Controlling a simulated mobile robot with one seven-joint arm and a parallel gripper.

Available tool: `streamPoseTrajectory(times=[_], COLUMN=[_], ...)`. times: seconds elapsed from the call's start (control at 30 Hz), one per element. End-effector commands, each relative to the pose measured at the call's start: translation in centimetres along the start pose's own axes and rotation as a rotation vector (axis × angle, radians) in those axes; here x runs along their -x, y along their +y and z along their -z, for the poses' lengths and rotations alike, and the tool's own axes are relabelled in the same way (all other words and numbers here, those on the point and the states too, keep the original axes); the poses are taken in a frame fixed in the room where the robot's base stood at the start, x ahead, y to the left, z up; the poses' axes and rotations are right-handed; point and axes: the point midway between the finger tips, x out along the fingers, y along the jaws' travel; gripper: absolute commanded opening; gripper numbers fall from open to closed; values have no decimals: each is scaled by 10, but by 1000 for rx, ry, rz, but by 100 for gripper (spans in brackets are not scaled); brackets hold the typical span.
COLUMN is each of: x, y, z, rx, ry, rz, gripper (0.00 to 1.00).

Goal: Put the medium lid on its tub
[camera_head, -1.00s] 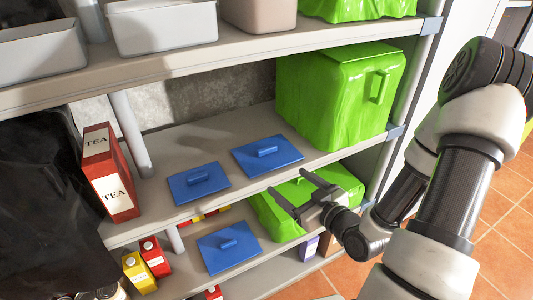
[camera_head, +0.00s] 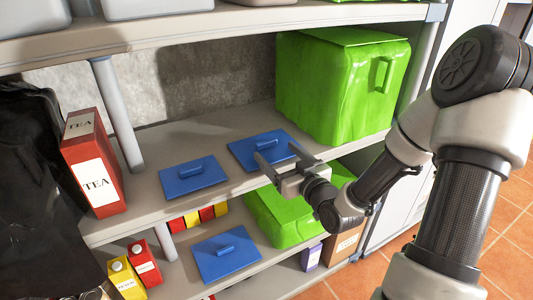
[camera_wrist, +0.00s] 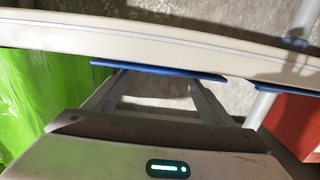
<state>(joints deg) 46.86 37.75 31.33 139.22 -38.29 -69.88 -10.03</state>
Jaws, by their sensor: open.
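Three blue lids with bar handles are in the head view. One lid (camera_head: 194,177) lies on the left of the middle shelf, another (camera_head: 262,152) lies to its right, and a third (camera_head: 226,254) lies on the lower shelf. I cannot tell for sure which is the medium one. My gripper (camera_head: 276,150) is open and empty at the front edge of the right-hand middle-shelf lid, its fingers overlapping it in the picture. In the wrist view that lid's edge (camera_wrist: 155,69) shows beyond my fingers. Grey tubs, partly cut off, stand on the top shelf, including one (camera_head: 158,7).
A green box (camera_head: 340,85) stands right of the lids; another green box (camera_head: 275,215) is below. A red tea box (camera_head: 95,165) and a post (camera_head: 118,115) stand at the left. The top shelf (camera_head: 200,32) overhangs the middle shelf (camera_head: 240,185).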

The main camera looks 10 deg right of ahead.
Motion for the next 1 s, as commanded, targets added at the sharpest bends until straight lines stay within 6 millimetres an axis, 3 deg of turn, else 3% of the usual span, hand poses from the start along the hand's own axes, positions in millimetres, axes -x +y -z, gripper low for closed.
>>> streamPoseTrajectory(times=[0.1,0.27,0.6,0.87,1.0], x=[-15,-25,-70,-73,-73], y=[0,0,1,1,2], z=[0,0,2,2,2], rx=[1,1,1,2,2], ry=[1,0,0,0,0], rz=[2,1,1,1,0], gripper=[77,77,77,77,56])
